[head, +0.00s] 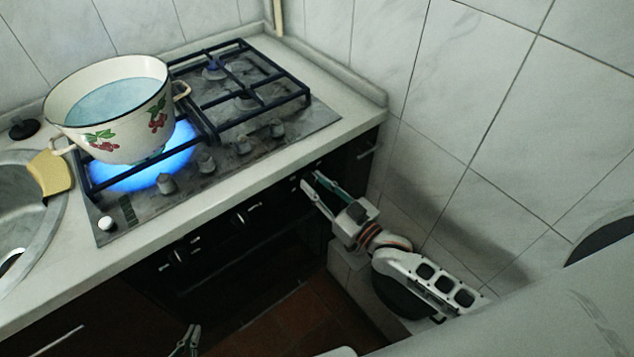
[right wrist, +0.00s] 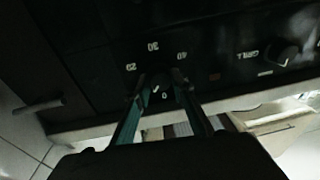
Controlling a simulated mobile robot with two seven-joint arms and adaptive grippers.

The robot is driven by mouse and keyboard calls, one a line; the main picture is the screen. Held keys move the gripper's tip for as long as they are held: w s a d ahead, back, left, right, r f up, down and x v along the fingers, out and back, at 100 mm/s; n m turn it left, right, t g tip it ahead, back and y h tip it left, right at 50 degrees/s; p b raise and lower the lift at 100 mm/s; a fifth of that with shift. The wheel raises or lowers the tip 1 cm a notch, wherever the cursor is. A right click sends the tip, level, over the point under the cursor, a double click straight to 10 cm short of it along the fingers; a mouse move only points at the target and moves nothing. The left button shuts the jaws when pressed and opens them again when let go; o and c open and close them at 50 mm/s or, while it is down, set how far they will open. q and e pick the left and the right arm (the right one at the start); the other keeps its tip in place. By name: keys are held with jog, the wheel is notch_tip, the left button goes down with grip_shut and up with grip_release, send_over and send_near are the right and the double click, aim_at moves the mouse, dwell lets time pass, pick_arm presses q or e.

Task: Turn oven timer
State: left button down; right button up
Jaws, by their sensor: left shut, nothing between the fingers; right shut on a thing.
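The oven's black front panel (head: 240,222) runs below the hob's front edge. The fingers hide part of the knob. My left gripper (head: 188,340) is low at the bottom edge of the head view, shut and empty, away from the oven.
A cream enamel pot (head: 120,125) with cherries, filled with bluish liquid, stands over a lit blue flame (head: 150,170). A sink (head: 30,225) with a yellow sponge (head: 50,173) is at the left. Another oven knob (right wrist: 284,53) is beside the timer. A tiled wall (head: 510,130) is at the right.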

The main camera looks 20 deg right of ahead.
jog(key=shift+m+p, duration=0.5)
jog(key=shift+m, duration=1.3)
jog(key=o, duration=1.1)
jog(key=v, duration=1.2)
jog(key=shift+f, duration=0.2)
jog(key=shift+s+a, duration=0.1)
jog(key=shift+a, duration=0.05)
